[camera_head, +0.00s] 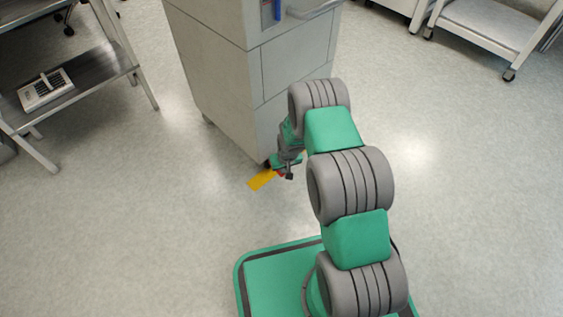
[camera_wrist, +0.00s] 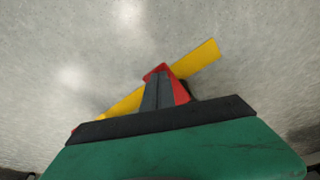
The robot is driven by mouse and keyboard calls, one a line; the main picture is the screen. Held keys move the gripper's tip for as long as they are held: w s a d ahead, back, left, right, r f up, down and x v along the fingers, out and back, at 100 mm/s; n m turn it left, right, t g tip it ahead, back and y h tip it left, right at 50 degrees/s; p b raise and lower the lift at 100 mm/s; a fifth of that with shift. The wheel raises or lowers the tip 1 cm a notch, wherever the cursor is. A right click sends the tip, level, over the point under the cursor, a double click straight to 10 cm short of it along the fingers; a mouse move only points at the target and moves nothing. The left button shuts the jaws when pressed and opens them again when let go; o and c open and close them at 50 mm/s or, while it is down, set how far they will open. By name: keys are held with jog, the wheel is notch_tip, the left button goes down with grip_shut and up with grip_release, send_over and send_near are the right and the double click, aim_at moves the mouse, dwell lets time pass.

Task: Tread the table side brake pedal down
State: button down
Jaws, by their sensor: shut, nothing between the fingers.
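The brake pedal (camera_wrist: 181,92) is a small red piece. In the wrist view it shows around the tips and right side of my gripper's fingers (camera_wrist: 158,78), which hide part of it. In the head view my gripper (camera_head: 288,174) points down at the foot of the grey cabinet, and only a sliver of the red pedal (camera_head: 280,173) shows beside it. The fingers are shut together with nothing between them. They overlap the pedal in view; I cannot tell whether they touch it or how far down it is.
A yellow strip (camera_head: 260,181) lies at floor level by the pedal and also shows in the wrist view (camera_wrist: 198,58). The grey cabinet (camera_head: 215,75) stands just behind. A shelf table (camera_head: 95,72) is at the left, a wheeled cart (camera_head: 490,30) at the upper right. Open floor surrounds them.

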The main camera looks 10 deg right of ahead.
jog(key=s+p+v, duration=0.1)
jog(key=p+v, duration=0.3)
jog(key=v, duration=0.4)
jog(key=shift+s+r, duration=0.2)
jog(key=shift+s, duration=0.1)
jog(key=shift+r, duration=0.1)
jog(key=w+r+p+v, duration=0.15)
jog(key=p+v, duration=0.55)
jog(key=v, duration=0.7)
jog(key=w+p+v, duration=0.3)
jog(key=p+v, duration=0.3)
jog(key=v, duration=0.9)
jog(key=w+a+p+v, duration=0.1)
jog(key=w+p+v, duration=0.2)
jog(key=p+v, duration=0.75)
jog(key=s+p+v, duration=0.3)
jog(key=p+v, duration=0.1)
jog(key=v, duration=0.8)
jog(key=s+a+f+p+v, duration=0.1)
jog(key=p+v, duration=0.4)
jog(key=v, duration=0.8)
jog(key=s+a+f+p+v, duration=0.1)
jog(key=s+p+v, duration=0.3)
jog(key=v, duration=0.8)
jog(key=shift+s+r+m, duration=0.3)
jog(key=shift+s, duration=0.1)
